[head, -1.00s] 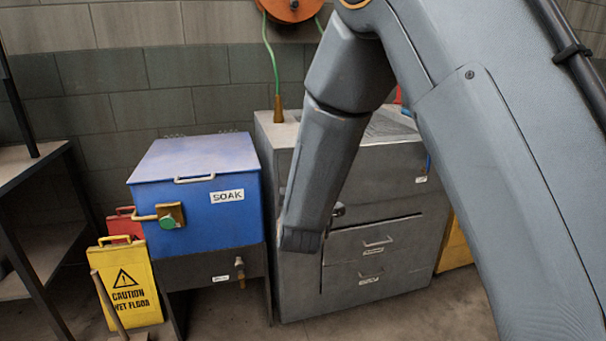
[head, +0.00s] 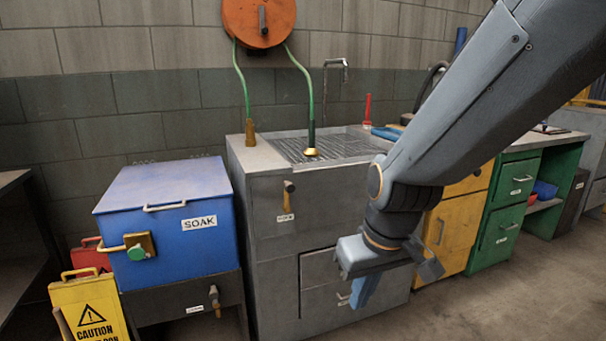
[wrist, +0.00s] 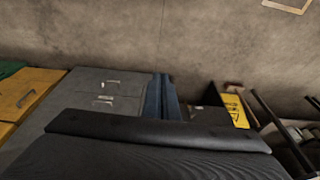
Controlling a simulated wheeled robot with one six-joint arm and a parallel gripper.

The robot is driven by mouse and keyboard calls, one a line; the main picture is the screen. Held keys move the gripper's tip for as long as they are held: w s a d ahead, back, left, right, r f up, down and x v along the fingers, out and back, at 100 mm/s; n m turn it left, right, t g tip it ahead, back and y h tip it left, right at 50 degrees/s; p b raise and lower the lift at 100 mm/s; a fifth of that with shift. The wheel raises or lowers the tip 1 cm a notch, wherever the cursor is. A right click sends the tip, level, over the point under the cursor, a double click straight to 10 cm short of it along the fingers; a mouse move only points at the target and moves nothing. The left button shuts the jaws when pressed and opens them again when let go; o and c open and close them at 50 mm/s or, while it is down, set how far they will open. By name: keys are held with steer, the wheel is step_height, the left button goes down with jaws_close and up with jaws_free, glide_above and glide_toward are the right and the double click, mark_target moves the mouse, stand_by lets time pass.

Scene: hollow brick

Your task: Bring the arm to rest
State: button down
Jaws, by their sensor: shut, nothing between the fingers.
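My gripper (head: 359,302) hangs at the end of my grey arm in the right half of the head view, in front of the grey cabinet. Its blue fingers point down and are together, with nothing held. The dark gripper body fills the bottom of the wrist view, with a narrow blue shape (wrist: 163,98) beyond it. The arm hides part of the grey cabinet's right side and the yellow drawers.
A blue SOAK tank (head: 178,220) stands left of the grey sink cabinet (head: 275,268). A yellow caution sign (head: 88,308) stands at lower left. Yellow (head: 462,225) and green (head: 505,212) cabinets line the right. The floor (head: 480,310) at lower right is clear.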

steer(key=s+d+r+m+g, duration=0.1)
steer(key=s+d+m+g, duration=0.25)
steer(key=s, duration=0.55)
steer(key=d+r+h+p, duration=0.1)
steer(key=d+r+p, duration=0.4)
steer(key=p, duration=0.7)
steer(key=shift+d+r+t+p, duration=0.2)
steer(key=shift+r+t+p, duration=0.2)
steer(key=shift+r, duration=0.25)
